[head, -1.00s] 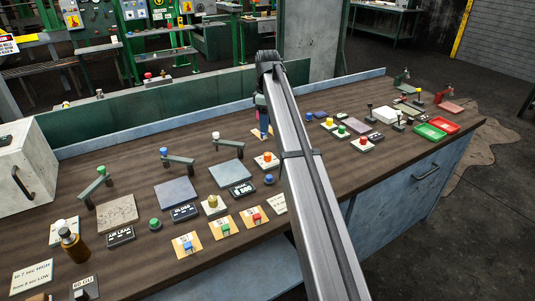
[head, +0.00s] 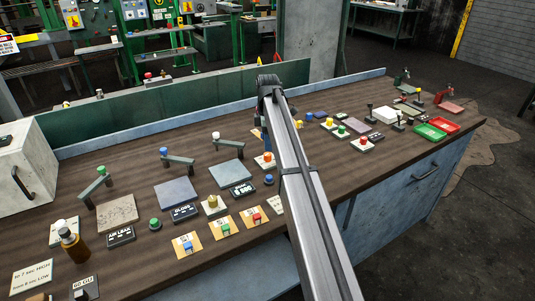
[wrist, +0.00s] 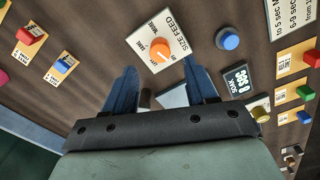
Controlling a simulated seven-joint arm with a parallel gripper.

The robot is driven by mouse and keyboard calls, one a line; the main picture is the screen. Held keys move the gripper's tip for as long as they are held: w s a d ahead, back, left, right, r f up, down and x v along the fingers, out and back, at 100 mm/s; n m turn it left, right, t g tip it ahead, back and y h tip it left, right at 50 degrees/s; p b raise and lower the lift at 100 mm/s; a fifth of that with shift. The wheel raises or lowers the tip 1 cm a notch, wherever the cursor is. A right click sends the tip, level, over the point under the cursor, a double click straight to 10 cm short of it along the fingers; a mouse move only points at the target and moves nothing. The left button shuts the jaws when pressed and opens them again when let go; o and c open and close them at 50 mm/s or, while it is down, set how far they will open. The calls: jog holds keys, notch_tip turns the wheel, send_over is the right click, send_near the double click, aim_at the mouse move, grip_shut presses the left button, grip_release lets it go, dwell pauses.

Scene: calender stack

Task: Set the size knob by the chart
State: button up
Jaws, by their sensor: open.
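The orange size knob (wrist: 160,49) sits on a white plate marked SIZE FEED (wrist: 177,44) in the wrist view. Small labels surround it; its exact setting is hard to read. The knob also shows left of my arm in the head view (head: 267,158). My gripper (wrist: 160,68) is open and empty, its blue fingers apart on either side of the plate's near corner. A white chart card (wrist: 292,22) with second ranges lies at upper right, cut off by the frame edge. A dark display (wrist: 237,79) reads SOAK 8 SEC.
A blue button (wrist: 228,39) stands between the plate and the chart. Yellow plates with red (head: 257,217), green (head: 225,229) and blue (head: 188,246) buttons lie near the front edge. Another card (head: 32,277) mentions 7 sec HIGH and 8 sec LOW.

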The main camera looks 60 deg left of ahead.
aim_at(268, 154)
jog(key=shift+f, duration=3.15)
jog(key=c, duration=1.1)
jog(key=shift+o, duration=0.2)
